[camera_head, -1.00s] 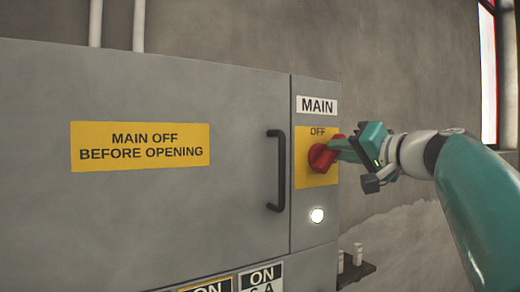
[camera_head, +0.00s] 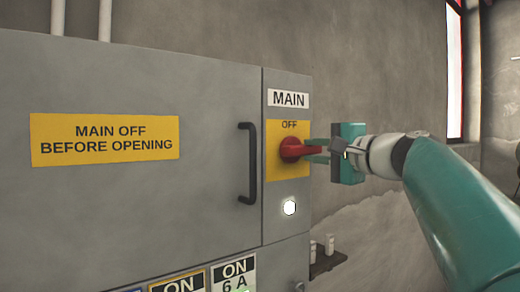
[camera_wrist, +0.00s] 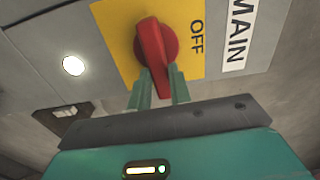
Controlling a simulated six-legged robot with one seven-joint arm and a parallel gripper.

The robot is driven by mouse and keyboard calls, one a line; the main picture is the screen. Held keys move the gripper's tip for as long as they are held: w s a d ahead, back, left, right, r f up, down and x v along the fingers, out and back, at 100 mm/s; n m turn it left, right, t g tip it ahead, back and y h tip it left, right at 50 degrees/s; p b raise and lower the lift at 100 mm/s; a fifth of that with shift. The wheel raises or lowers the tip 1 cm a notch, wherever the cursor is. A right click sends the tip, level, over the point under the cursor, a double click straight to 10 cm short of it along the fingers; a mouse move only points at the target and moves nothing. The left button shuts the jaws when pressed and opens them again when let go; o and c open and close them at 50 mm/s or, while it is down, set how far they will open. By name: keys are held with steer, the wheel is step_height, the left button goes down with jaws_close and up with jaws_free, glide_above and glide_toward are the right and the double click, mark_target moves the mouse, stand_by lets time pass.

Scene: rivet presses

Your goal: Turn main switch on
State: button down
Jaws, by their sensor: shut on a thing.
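The red main switch handle (camera_head: 296,150) sits on a yellow plate (camera_head: 272,176) marked OFF, under a MAIN label (camera_head: 289,99). Its grip points out to the right in the head view. My gripper (camera_head: 316,151) is at the handle from the right, with its teal fingers shut on the handle's grip. In the wrist view the red handle (camera_wrist: 157,45) runs down between the two fingertips (camera_wrist: 160,78). The far part of the grip is partly hidden by my fingers.
A round white lamp (camera_head: 289,207) glows below the switch. A black door handle (camera_head: 249,163) stands out to the left on the grey cabinet (camera_head: 90,225), with a yellow warning sign (camera_head: 105,139). A small dark shelf (camera_head: 326,260) is at lower right.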

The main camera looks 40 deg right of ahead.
steer(key=shift+w, duration=0.1)
stand_by(0.4)
steer(key=c, duration=1.3)
jaws_free()
steer(key=shift+w+f, duration=0.1)
steer(key=shift+w, duration=0.05)
steer(key=s, duration=1.4)
steer(key=shift+s+d, duration=0.15)
steer(key=shift+d, duration=0.05)
